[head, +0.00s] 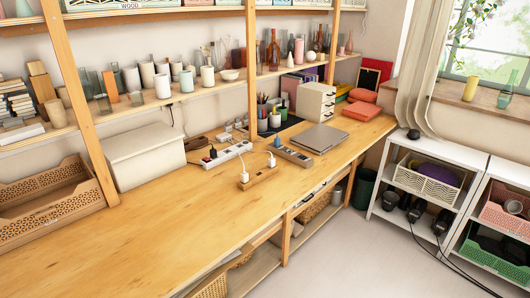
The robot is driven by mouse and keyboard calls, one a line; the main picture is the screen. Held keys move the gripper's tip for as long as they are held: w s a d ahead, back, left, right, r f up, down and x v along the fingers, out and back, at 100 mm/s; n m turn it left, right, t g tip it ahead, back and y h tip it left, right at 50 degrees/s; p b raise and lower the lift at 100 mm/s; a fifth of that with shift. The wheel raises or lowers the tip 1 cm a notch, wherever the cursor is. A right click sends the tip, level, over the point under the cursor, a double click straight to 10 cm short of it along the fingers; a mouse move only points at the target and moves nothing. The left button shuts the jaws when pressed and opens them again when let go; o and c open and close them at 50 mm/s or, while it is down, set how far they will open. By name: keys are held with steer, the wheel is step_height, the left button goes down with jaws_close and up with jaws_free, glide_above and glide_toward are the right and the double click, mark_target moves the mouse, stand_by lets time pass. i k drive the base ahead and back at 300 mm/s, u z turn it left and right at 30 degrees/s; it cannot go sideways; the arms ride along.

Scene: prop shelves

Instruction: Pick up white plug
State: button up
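A white plug (244,177) stands upright at the left end of a wooden-sided power strip (261,178) on the wooden desk (190,215). A second white plug (271,161) stands at the strip's right end, with a thin white cable at it. Both look seated in the strip, but they are small and I cannot see their pins. A grey strip (293,156) lies to the right. My gripper is not in view.
A closed laptop (318,138) lies right of the strips. A cream box (145,155) and a wooden crate (45,205) stand at the left. A wooden shelf post (83,108) rises at the desk's left. The desk's front left area is clear.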

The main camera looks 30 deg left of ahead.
mark_target(272, 161)
steer(key=u, duration=0.6)
steer(key=i, duration=1.15)
steer(key=u, duration=1.45)
steer(key=i, duration=0.45)
steer(key=u, duration=0.35)
